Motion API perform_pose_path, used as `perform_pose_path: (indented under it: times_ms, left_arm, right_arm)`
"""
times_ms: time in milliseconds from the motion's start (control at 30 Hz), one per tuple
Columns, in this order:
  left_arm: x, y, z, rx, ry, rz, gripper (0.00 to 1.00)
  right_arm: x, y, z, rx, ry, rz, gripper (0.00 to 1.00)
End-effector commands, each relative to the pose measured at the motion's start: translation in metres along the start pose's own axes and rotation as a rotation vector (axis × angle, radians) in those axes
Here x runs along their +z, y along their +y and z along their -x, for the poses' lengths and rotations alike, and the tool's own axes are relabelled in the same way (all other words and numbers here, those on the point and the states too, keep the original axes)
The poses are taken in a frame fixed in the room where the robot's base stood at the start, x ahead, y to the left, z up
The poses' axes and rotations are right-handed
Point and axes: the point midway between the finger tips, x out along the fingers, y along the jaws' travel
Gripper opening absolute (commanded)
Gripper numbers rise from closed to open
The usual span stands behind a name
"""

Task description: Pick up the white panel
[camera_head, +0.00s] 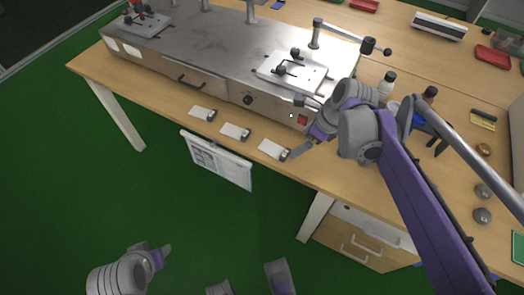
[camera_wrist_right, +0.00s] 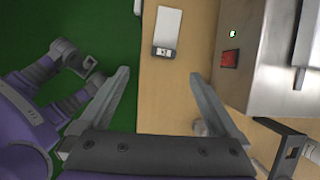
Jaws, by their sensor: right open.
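Several small white panels with dark clip ends lie in a row along the front edge of the wooden table: a left one (camera_head: 200,112), a middle one (camera_head: 233,130) and a right one (camera_head: 271,148). My right gripper (camera_head: 298,150) is close to the clip end of the right panel. In the right wrist view my right gripper (camera_wrist_right: 158,76) is open and empty, with one white panel (camera_wrist_right: 168,28) ahead of its fingertips, dark end toward me. My left gripper (camera_head: 165,252) is low over the green floor, away from the table; its opening is unclear.
A long metal test machine (camera_head: 220,50) stands behind the panels, with a red switch (camera_head: 302,119) near my right gripper. Bottles (camera_head: 386,84) stand right of it. A white sheet (camera_head: 218,163) hangs at the table front. Drawers (camera_head: 360,240) are below right.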

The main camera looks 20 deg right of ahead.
Motion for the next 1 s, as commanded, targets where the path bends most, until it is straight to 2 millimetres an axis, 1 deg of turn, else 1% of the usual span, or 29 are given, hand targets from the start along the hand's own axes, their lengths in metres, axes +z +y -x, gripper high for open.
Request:
perform_pose_path:
  times_ms: [33,133,300,400,567,833,900,1000]
  left_arm:
    - [0.002,0.000,-0.003,0.000,-0.001,0.000,0.50]
    - [0.003,0.000,-0.005,0.000,-0.002,0.000,0.50]
    - [0.005,0.000,-0.011,0.000,-0.004,0.000,0.50]
    - [0.007,0.000,-0.013,0.000,-0.005,0.000,0.50]
    - [0.008,0.000,-0.015,0.000,-0.006,0.000,0.50]
    - [0.013,0.000,-0.026,0.000,-0.010,0.000,0.50]
    - [0.013,0.000,-0.028,0.000,-0.010,0.000,0.50]
    - [0.013,0.000,-0.028,0.000,-0.010,0.000,0.50]
  right_arm:
    - [-0.001,-0.004,-0.003,0.003,-0.002,-0.044,0.97]
    - [-0.001,-0.007,-0.010,0.007,-0.006,-0.086,0.97]
    - [-0.001,-0.006,-0.037,0.007,-0.006,-0.087,0.97]
    - [0.000,-0.006,-0.051,0.007,-0.007,-0.086,0.97]
    - [-0.001,-0.006,-0.061,0.006,-0.006,-0.086,0.97]
    - [-0.003,-0.009,-0.100,0.007,-0.005,-0.083,0.97]
    - [-0.003,-0.009,-0.106,0.006,-0.005,-0.085,0.97]
    - [-0.003,-0.009,-0.110,0.005,-0.005,-0.085,0.97]
